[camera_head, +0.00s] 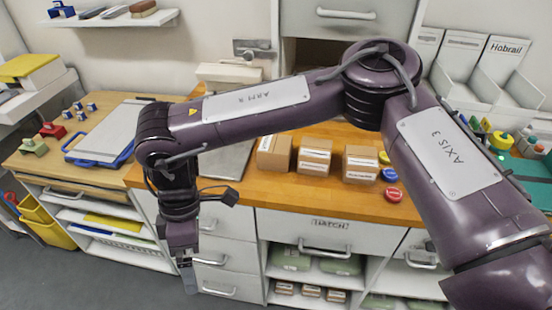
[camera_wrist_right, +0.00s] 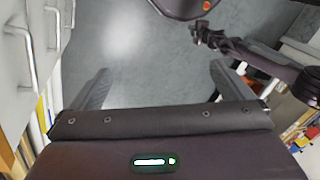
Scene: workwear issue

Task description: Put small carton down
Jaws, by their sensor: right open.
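My right gripper (camera_head: 188,278) hangs low at the left, in front of the drawer fronts and below the counter edge. In the right wrist view my right gripper (camera_wrist_right: 160,85) has its two fingers wide apart, with only grey floor between them. Three brown cartons, a left one (camera_head: 273,153), a middle one (camera_head: 314,157) and a right one (camera_head: 360,164), stand in a row on the wooden counter, apart from the gripper. Which is the small carton I cannot tell. My left arm seems to show in the right wrist view; its gripper end (camera_wrist_right: 200,36) is too small to read.
The wooden counter (camera_head: 290,188) has round-topped items (camera_head: 392,194) right of the cartons. Drawers with bar handles (camera_head: 218,262) and an open shelf with small brown boxes (camera_head: 311,290) lie below. A clipboard-like board (camera_head: 108,130) lies left. My right arm crosses above the counter.

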